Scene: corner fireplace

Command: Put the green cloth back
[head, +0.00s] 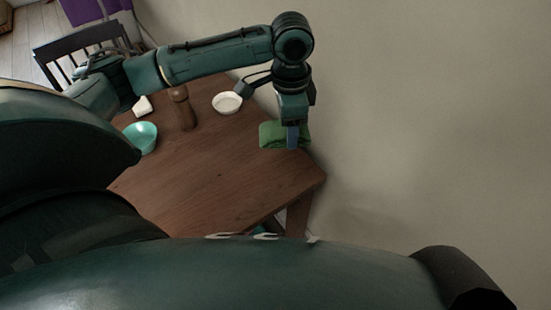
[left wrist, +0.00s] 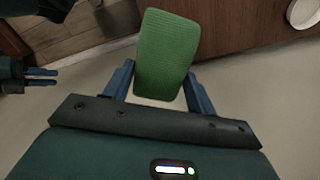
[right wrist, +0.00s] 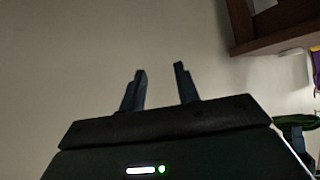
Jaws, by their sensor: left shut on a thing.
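The green cloth (head: 268,134) is a folded bundle at the table's far right corner, by the wall. My left gripper (head: 292,135) comes down on it from above and is shut on it. In the left wrist view the cloth (left wrist: 165,50) sits between both blue fingers (left wrist: 160,72), reaching out past their tips. Whether it touches the table or hangs just above it is unclear. My right gripper (right wrist: 160,68) is open and empty in the right wrist view, facing the bare wall. It also shows at the left of the left wrist view (left wrist: 42,77).
The wooden table (head: 215,180) holds a white bowl (head: 227,102), a brown mill (head: 182,108), a teal bowl (head: 141,137) and a small white object (head: 141,106). A dark chair (head: 82,48) stands behind. The wall runs close along the right. The table's front middle is clear.

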